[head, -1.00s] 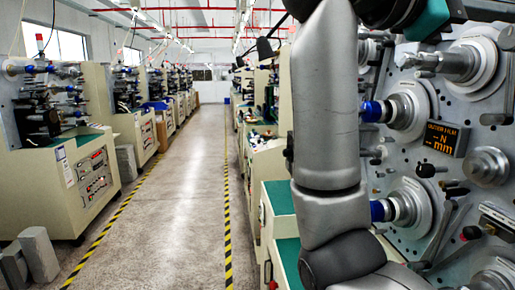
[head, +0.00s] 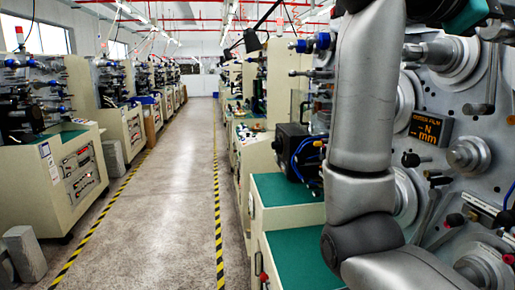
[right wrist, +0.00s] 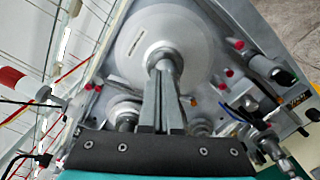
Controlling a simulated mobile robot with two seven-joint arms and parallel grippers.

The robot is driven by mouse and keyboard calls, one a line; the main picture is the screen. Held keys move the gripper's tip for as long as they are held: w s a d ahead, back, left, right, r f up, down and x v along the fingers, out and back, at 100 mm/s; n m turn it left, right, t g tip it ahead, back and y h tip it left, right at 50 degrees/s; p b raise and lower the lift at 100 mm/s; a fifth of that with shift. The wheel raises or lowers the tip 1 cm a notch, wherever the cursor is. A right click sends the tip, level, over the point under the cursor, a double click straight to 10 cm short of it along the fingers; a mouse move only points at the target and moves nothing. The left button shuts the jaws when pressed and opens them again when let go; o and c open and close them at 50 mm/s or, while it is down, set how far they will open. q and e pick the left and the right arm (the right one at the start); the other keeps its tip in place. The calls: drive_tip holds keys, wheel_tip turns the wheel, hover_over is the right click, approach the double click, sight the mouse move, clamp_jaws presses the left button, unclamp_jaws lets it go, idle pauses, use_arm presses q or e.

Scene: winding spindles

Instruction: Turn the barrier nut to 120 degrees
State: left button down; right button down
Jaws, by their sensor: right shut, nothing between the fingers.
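In the right wrist view, my right gripper (right wrist: 165,68) is shut and empty, its two grey fingers together. The fingertips overlap the hub (right wrist: 160,54) of a large pale disc (right wrist: 118,40); I cannot tell whether they touch it. In the head view, only my right arm and teal wrist show at right; the fingertips are out of frame. I cannot pick out the barrier nut for certain; a silver hub (head: 467,155) sits below the display. My left gripper is out of view.
The machine's grey panel (head: 455,185) carries a display (head: 430,128), knobs and spindles. A machine with a green top (head: 285,195) stands just left of my arm. Machines (head: 60,175) line the far left. The aisle floor (head: 180,190) between yellow-black stripes is clear.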

drive_tip(key=shift+w+a+f, duration=0.1)
drive_tip(key=shift+w+f, duration=0.05)
drive_tip(key=shift+f, duration=0.2)
idle(0.6)
drive_tip(key=shift+f+b, duration=0.2)
drive_tip(key=shift+b, duration=0.2)
drive_tip(key=shift+s+f+b, duration=0.4)
drive_tip(key=shift+f+b, duration=0.1)
drive_tip(key=shift+b, duration=0.15)
drive_tip(key=shift+s+f, duration=0.1)
drive_tip(key=shift+f, duration=0.2)
drive_tip(key=shift+s+b, duration=0.25)
drive_tip(key=shift+b, duration=0.2)
drive_tip(key=a, duration=0.5)
drive_tip(key=shift+s+a+r, duration=0.1)
drive_tip(key=shift+s+a, duration=0.3)
